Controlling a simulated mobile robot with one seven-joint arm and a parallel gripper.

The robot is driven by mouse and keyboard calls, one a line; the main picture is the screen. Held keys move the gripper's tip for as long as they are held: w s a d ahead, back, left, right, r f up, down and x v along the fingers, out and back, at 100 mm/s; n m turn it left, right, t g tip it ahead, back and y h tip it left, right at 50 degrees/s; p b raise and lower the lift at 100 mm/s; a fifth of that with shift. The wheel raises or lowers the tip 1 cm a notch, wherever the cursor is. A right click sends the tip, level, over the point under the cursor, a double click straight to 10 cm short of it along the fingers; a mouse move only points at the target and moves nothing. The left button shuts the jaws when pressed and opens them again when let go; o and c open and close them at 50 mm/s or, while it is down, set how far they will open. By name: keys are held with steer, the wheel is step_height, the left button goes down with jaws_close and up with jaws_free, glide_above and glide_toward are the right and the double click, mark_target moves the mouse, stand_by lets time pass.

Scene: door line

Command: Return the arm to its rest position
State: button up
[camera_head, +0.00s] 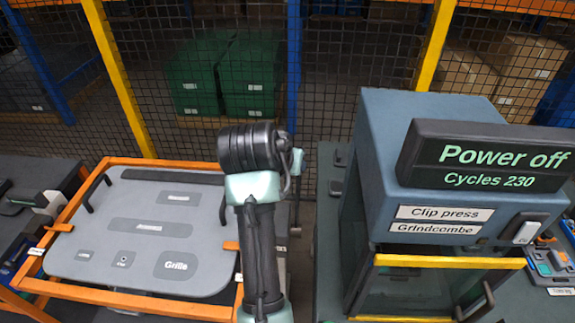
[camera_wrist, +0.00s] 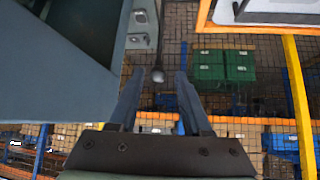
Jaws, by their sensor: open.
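My arm (camera_head: 262,225) rises in the middle of the head view, between the orange-framed table and the clip press. My gripper's fingers are hidden behind the arm there. In the wrist view my gripper (camera_wrist: 157,78) is open, with two dark fingers apart and nothing held.
The blue-grey clip press (camera_head: 374,150) stands close on the right; its display (camera_head: 487,158) reads "Power off, Cycles 230". A grey panel labelled "Grille" (camera_head: 135,262) lies in an orange frame (camera_head: 62,222) on the left. Mesh fencing (camera_head: 335,60) stands behind, before green bins (camera_head: 250,75).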

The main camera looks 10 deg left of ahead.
steer(key=shift+s+r, duration=0.3)
